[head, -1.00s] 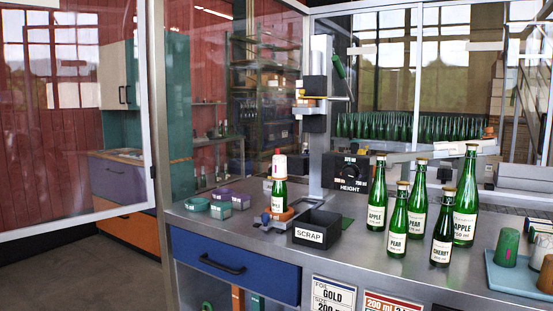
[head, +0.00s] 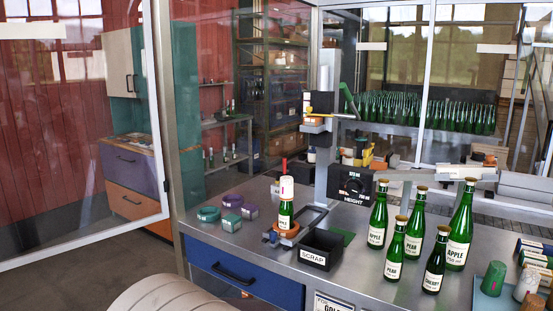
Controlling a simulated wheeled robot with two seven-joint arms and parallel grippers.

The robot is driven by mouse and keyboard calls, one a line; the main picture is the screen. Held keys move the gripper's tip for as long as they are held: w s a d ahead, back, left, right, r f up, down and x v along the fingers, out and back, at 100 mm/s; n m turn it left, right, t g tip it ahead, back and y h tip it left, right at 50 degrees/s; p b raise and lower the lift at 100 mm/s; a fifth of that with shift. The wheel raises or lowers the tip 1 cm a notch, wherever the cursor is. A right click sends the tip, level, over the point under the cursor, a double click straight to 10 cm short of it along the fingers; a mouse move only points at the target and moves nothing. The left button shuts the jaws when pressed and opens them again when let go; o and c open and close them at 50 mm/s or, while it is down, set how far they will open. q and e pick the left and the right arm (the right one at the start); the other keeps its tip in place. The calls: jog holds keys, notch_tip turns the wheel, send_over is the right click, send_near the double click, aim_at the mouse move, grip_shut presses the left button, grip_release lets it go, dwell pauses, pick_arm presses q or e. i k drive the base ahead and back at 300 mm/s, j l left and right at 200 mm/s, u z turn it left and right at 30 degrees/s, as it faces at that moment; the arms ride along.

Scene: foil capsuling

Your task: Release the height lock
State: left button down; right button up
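The capsuling machine stands on the steel bench, with a grey upright column (head: 325,165) and a head (head: 318,124) on it. A lever with a green handle (head: 348,98) slants up at the head's right. A small yellow part (head: 309,110) shows at the head's left. A black box (head: 352,184) marked HEIGHT, with a round dial, sits at the column's right. Which part is the height lock I cannot tell. A green bottle with a white capsule (head: 286,205) stands upright in an orange holder (head: 285,231) below the head. Neither of my grippers is in view.
A black SCRAP bin (head: 321,250) stands in front of the column. Several labelled green bottles (head: 415,237) stand to the right, near a blue tray (head: 490,301) with cups. Green and purple rings (head: 229,222) lie at the left. An open glass door (head: 80,120) is at far left.

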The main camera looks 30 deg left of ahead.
aim_at(285, 171)
jog(key=i+j, duration=0.15)
jog(key=j, duration=0.25)
jog(key=i+j, duration=0.15)
jog(key=j, duration=0.25)
jog(key=i+j, duration=0.15)
jog(key=j, duration=0.25)
jog(key=i+j, duration=0.15)
jog(key=j, duration=0.25)
jog(key=i+j, duration=0.1)
jog(key=j, duration=0.35)
jog(key=i+j, duration=0.15)
jog(key=j, duration=0.25)
